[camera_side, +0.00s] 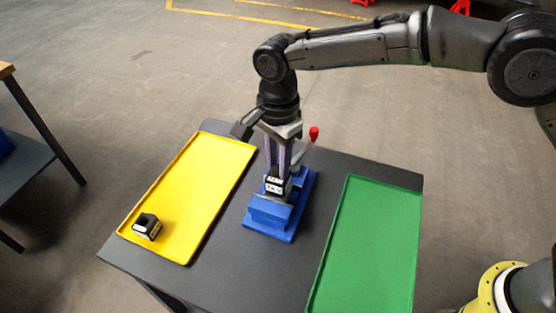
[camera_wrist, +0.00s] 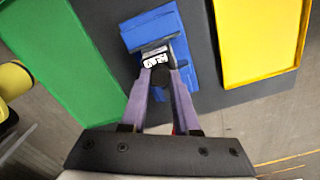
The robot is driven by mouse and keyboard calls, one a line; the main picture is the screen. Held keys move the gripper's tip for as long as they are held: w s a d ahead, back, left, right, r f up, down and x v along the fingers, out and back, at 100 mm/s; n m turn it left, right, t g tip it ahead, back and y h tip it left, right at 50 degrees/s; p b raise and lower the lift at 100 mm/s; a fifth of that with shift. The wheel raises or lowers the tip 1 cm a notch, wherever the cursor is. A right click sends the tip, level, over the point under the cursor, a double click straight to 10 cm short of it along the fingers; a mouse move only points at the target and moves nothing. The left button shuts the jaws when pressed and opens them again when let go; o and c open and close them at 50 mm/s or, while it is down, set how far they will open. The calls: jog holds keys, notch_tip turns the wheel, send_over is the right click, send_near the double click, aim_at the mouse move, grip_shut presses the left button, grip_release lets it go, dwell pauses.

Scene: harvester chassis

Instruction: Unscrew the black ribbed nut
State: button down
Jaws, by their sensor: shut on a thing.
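A blue vise (camera_side: 272,222) stands in the middle of the dark table and holds a small black-and-white part (camera_side: 277,184). The vise (camera_wrist: 163,25) and part (camera_wrist: 155,56) also show at the top of the wrist view. My gripper (camera_side: 281,168) points straight down over the part. In the wrist view, my gripper's fingertips (camera_wrist: 160,70) are shut on a dark round thing, the black ribbed nut (camera_wrist: 160,77), right at the part. The fingers hide much of the nut, and its ribs cannot be made out. It is too small to tell in the side view.
A yellow tray (camera_side: 205,185) at the left holds another black part (camera_side: 147,226) with white marks. An empty green tray (camera_side: 372,240) lies at the right. A red-knobbed lever (camera_side: 314,133) rises beside the vise, close to my fingers.

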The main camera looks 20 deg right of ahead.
jog(key=n, duration=0.4)
jog(key=n, duration=0.3)
jog(key=shift+n, duration=1.3)
jog(key=n, duration=0.3)
jog(key=shift+n, duration=1.1)
